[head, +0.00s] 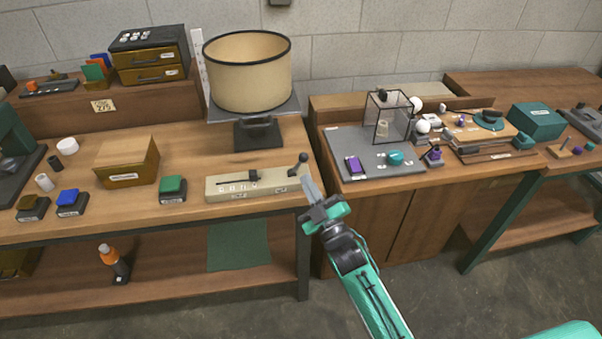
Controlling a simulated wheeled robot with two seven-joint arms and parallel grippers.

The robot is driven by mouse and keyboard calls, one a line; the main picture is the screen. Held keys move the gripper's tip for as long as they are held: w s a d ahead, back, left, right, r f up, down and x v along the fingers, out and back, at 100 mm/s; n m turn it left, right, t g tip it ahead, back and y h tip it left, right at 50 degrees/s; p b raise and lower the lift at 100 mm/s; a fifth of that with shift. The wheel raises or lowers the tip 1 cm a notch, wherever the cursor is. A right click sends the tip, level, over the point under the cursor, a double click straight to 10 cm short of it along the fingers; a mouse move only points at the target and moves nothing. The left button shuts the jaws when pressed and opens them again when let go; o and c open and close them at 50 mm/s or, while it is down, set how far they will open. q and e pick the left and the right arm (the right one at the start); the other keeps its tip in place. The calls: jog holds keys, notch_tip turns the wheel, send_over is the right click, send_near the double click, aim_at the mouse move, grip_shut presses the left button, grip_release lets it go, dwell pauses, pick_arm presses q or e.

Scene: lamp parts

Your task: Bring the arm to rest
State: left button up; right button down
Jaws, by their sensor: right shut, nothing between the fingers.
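My right gripper (313,191) is shut and empty. Its green arm (371,300) comes in from the bottom right, and the fingers point up and away. The fingertips show in front of the gap between the two benches, just right of a beige control box (252,186) with a slider and a black-knobbed lever (298,163). Whether the fingertips touch the box or lever cannot be told, but they look apart from the knob. My left gripper is not in view.
A beige lampshade (248,72) stands at the back of the left bench. A green block (172,186) and a wooden box (127,163) are left of the control box. Floor shows at the front right.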

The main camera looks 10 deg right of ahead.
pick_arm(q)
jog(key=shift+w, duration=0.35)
pick_arm(e)
jog(key=shift+s+d+f, duration=0.15)
jog(key=shift+s+d, duration=0.1)
jog(key=shift+s, duration=0.15)
